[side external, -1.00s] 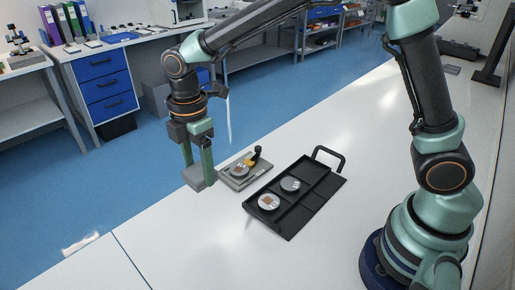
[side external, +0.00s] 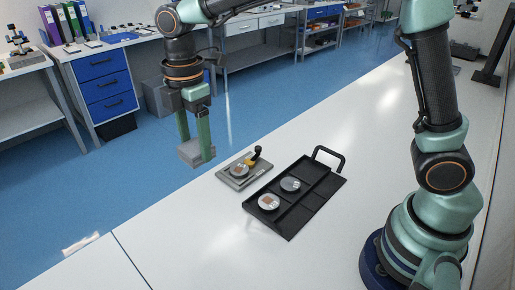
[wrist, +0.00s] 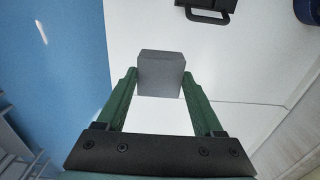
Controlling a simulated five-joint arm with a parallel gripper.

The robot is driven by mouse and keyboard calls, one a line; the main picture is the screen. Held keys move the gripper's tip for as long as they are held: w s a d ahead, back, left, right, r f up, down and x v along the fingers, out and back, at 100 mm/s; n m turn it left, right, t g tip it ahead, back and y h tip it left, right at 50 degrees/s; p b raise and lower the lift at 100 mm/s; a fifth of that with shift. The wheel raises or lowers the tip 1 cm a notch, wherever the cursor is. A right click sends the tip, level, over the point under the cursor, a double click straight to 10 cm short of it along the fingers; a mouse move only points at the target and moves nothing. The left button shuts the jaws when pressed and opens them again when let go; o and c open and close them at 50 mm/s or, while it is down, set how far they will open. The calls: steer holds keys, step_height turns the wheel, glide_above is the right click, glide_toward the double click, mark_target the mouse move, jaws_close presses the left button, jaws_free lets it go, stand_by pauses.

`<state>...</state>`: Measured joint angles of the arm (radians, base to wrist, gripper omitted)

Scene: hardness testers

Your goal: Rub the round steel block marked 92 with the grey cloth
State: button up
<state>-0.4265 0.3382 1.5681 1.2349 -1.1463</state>
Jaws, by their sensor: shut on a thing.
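My gripper (side external: 197,150) is shut on a grey block-shaped thing, which looks like the folded grey cloth (side external: 199,156). It holds the cloth in the air, up and left of the grey plate, near the table's far edge. The wrist view shows the cloth (wrist: 161,78) between both green fingers. One round steel block (side external: 239,171) sits on the grey plate. Two more round blocks lie in the black tray: one with a grey top (side external: 290,184) and one with a brownish patch (side external: 268,202). Their markings are too small to read.
The grey plate (side external: 228,181) also holds a small black-and-yellow thing (side external: 254,157) and a thin tool. The black tray (side external: 312,201) has a raised handle (side external: 329,158) at its far end. The white tabletop (side external: 185,240) is clear at the near left.

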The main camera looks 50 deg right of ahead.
steer(key=w+d+f, duration=0.2)
steer(key=d+f, duration=0.3)
steer(key=d, duration=0.3)
steer(key=w+d+f, duration=0.2)
steer(key=d+f, duration=0.2)
steer(key=d, duration=0.5)
steer(key=shift+a+f, duration=0.15)
steer(key=shift+f, duration=1.55)
steer(key=shift+a+f, duration=0.1)
steer(key=shift+f, duration=1.6)
steer(key=shift+w+a+f, duration=0.15)
steer(key=shift+w+f, duration=0.3)
steer(key=shift+w, duration=0.05)
steer(key=shift+w+a+f, duration=0.1)
steer(key=shift+w+a, duration=0.15)
steer(key=shift+w, duration=0.45)
steer(key=shift+w+a+f, duration=0.1)
steer(key=shift+w+a, duration=0.15)
steer(key=shift+w, duration=0.45)
steer(key=shift+s+d+r, duration=0.1)
steer(key=shift+s+d, duration=0.1)
steer(key=shift+s, duration=0.45)
steer(key=shift+s+d, duration=0.25)
steer(key=shift+s, duration=0.35)
steer(key=shift+s+d+r, duration=0.1)
steer(key=shift+s+d, duration=0.1)
steer(key=shift+s, duration=0.45)
step_height(320, 180, up, 8)
steer(key=shift+f, duration=0.2)
